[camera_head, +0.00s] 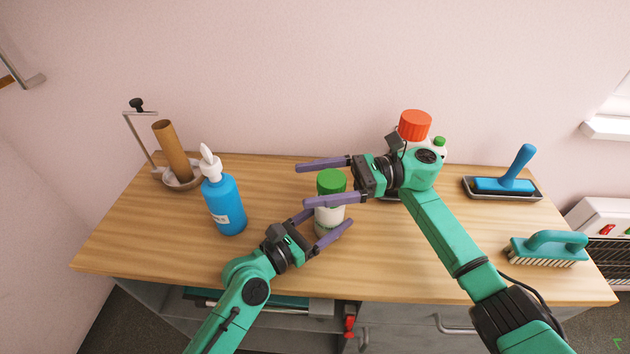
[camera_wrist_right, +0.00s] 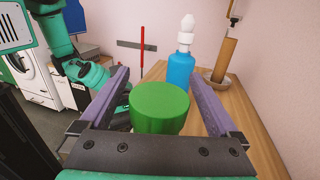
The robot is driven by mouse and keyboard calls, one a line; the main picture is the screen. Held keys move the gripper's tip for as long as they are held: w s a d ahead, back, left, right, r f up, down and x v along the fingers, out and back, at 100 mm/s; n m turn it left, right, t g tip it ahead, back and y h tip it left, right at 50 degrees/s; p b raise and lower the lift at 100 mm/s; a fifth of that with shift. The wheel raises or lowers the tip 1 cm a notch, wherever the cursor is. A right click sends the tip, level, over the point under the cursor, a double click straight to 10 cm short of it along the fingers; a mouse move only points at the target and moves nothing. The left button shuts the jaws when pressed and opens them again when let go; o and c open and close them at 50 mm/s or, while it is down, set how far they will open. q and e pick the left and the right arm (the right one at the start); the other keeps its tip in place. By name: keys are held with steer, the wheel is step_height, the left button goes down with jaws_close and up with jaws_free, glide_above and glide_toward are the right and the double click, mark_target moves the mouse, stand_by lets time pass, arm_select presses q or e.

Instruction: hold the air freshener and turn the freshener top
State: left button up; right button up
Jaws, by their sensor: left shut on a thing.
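The air freshener (camera_head: 328,218) is a white container with a green top (camera_head: 331,181), upright near the middle of the table. My left gripper (camera_head: 325,220) is shut on its white body, low down. My right gripper (camera_head: 302,185) is open, with one finger on each side at the height of the green top. In the right wrist view the green top (camera_wrist_right: 160,105) lies between the two spread fingers, with a visible gap on both sides.
A blue bottle with a white nozzle (camera_head: 224,205) stands left of the freshener. A holder with a brown roll (camera_head: 172,152) is behind it. An orange-capped container (camera_head: 414,125) is partly hidden behind my right arm. A blue-handled tool in a tray (camera_head: 505,183) and a teal brush (camera_head: 548,247) lie right.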

steer(key=v, duration=1.2)
arm_select(q)
steer(key=o, duration=1.5)
